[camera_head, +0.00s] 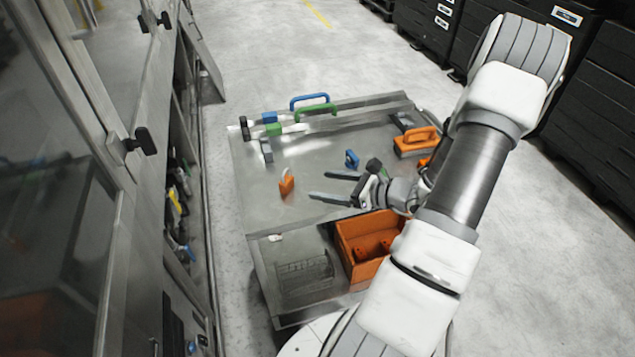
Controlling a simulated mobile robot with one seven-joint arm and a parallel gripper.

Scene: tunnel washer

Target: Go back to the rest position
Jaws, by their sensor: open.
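My gripper (334,187) is open, with its two dark fingers apart and nothing between them. It points left, above the front part of a grey metal cart top (345,140). My white and dark grey arm reaches in from the lower right and hides the right side of the cart. A small orange piece (287,184) stands on the top to the left of the fingertips. A small blue piece (352,159) lies just behind the gripper.
Blue (310,99) and green (330,110) handled tools lie at the cart's back left. An orange handled block (414,143) is at the right. An orange bin (352,240) and wire basket (305,276) sit below. A machine (120,170) stands left; black crates (595,95) stand right.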

